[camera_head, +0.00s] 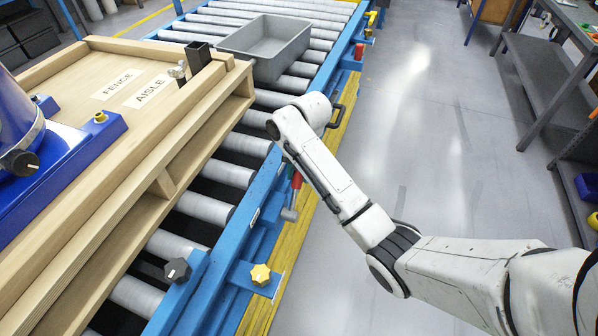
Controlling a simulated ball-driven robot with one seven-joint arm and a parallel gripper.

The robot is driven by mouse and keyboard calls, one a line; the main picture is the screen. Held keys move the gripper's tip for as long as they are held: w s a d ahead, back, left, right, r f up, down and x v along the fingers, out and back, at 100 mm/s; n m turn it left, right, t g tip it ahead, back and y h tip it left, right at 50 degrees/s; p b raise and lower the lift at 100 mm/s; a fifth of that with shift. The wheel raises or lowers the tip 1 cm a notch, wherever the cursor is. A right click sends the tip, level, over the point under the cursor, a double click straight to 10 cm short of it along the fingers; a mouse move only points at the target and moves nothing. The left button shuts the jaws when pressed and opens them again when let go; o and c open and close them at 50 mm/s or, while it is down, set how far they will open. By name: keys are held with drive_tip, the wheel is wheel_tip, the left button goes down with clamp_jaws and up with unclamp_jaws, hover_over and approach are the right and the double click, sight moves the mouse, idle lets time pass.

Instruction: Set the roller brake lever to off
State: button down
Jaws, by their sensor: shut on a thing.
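A lever with a red grip (297,180) and a grey round end (289,214) is on the outer side of the blue conveyor rail. I take it for the roller brake lever; part of it is hidden behind my forearm, and its setting cannot be read. My arm reaches in from the lower right, with its white wrist (313,107) above the rail's edge.
A wooden pallet (150,195) with a blue machine (70,160) covers the left side of the rollers. A grey bin (268,50) sits farther back. The aisle floor at right is clear.

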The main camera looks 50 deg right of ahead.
drive_tip(key=shift+a+r, duration=0.1)
idle(0.3)
drive_tip(key=shift+s+a+r+t+h+p, duration=0.3)
drive_tip(key=shift+a+r+h+p, duration=0.15)
drive_tip(key=shift+a+h+p, duration=0.25)
drive_tip(key=s+a+t+h, duration=0.2)
drive_tip(key=a+h, duration=0.3)
drive_tip(key=a, duration=0.1)
drive_tip(key=s+a+f+n+t+h, duration=0.1)
drive_tip(key=s+a+t+h, duration=0.1)
drive_tip(key=a+h, duration=0.4)
drive_tip(key=shift+s+a+f+t+h+b, duration=0.15)
drive_tip(key=shift+s+a+t+h+b, duration=0.15)
drive_tip(key=shift+t+b, duration=0.15)
drive_tip(key=c, duration=0.8)
unclamp_jaws()
drive_tip(key=v, duration=1)
drive_tip(key=shift+a, duration=0.35)
